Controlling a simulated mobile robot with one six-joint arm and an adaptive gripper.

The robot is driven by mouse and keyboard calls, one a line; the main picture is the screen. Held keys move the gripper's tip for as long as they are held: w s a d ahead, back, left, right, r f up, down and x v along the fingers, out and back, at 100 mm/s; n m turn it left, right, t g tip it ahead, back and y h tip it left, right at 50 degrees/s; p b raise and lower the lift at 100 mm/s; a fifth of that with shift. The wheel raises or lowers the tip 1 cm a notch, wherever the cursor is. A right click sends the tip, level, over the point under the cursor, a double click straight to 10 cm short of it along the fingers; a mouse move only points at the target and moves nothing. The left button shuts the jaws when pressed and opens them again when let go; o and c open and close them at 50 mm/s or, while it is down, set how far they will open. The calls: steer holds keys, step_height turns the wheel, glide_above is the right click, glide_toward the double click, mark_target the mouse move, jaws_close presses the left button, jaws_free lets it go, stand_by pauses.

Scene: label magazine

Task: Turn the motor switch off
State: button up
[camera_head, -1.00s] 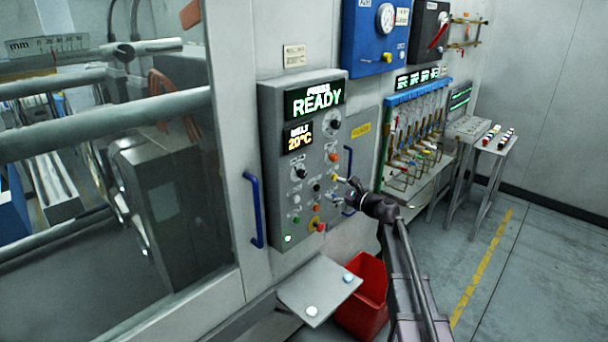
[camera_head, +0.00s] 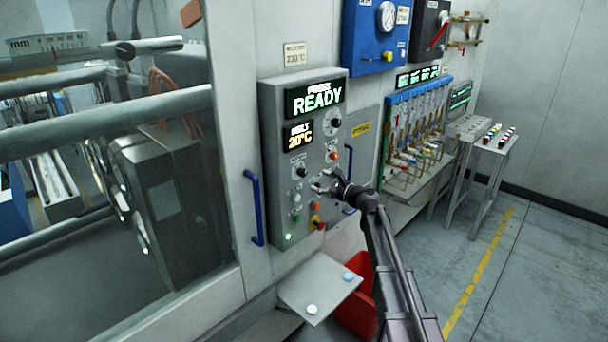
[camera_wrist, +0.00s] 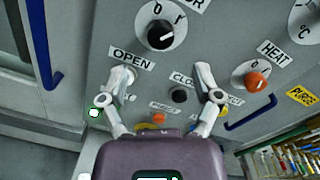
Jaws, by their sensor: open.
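The motor switch (camera_wrist: 161,35) is a black knob on a white round dial at the top of the wrist view, under a label of which only "OR" shows. A pale mark on the knob seems to point to the right, but its setting is hard to tell. In the head view the switch (camera_head: 301,172) sits on the grey control panel, left of and above my gripper (camera_head: 322,184). In the wrist view my gripper (camera_wrist: 163,72) is open and empty, its fingertips spread below the knob and apart from it.
Near my fingers are the OPEN label (camera_wrist: 131,59), a black button (camera_wrist: 179,95) and the orange HEAT knob (camera_wrist: 255,81). A blue handle (camera_head: 254,208) stands left of the panel. A small shelf (camera_head: 318,290) and a red bin (camera_head: 357,312) are below.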

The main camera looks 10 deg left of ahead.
mark_target(305, 174)
steer(key=x, duration=0.7)
steer(key=shift+w+a, duration=0.2)
steer(key=shift+a, duration=0.05)
steer(key=shift+c, duration=0.2)
jaws_close()
